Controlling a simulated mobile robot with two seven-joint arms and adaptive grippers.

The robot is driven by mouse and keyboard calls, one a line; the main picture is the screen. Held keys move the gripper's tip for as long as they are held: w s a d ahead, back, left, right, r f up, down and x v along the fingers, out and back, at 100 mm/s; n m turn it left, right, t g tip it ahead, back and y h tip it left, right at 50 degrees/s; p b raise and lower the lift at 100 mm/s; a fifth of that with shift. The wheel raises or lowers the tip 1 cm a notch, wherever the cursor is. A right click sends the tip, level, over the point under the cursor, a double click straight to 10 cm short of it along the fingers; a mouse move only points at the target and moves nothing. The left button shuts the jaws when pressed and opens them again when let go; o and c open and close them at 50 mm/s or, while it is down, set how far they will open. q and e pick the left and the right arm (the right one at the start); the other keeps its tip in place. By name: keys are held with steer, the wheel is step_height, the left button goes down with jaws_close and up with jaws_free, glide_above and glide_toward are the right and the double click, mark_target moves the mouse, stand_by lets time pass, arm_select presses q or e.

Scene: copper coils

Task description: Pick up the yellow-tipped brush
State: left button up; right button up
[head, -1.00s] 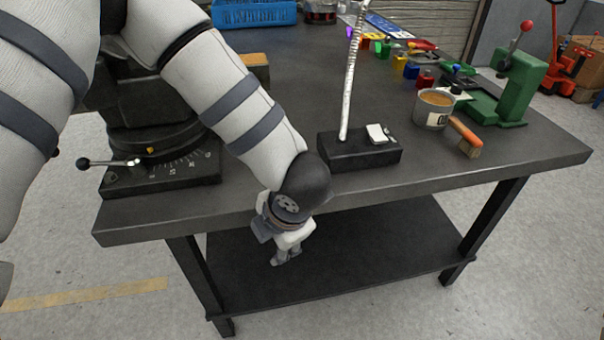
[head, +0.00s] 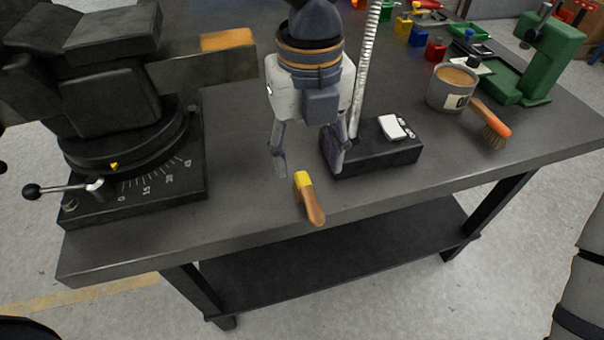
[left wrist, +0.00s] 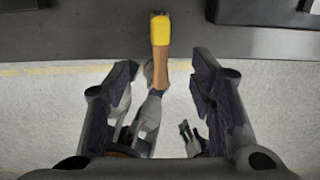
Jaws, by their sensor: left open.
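The yellow-tipped brush (head: 309,197) lies on the dark workbench near its front edge. Its yellow end points to the back and its brown handle to the front edge. My left gripper (head: 309,165) is open and empty, pointing down just behind the yellow end, with its fingers spread to either side. In the left wrist view the brush (left wrist: 160,52) lies ahead, roughly in line with the gap between the open fingers (left wrist: 163,80). No contact with the brush shows.
A black block with a flexible metal stem (head: 375,152) stands close to the right finger. A black rotary vise (head: 125,130) stands at left. A tin (head: 452,88), an orange-handled brush (head: 492,122) and a green press (head: 545,60) stand at right.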

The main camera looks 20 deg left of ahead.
mark_target(307, 187)
arm_select(q)
step_height(307, 187, down, 9)
steer(key=shift+w+r+b, duration=0.1)
steer(key=shift+r+b, duration=0.1)
steer(key=shift+b, duration=0.4)
arm_select(e)
steer(key=shift+s+f+g, duration=0.4)
steer(key=shift+s+f, duration=0.55)
steer(key=shift+s, duration=0.1)
arm_select(q)
jaws_close()
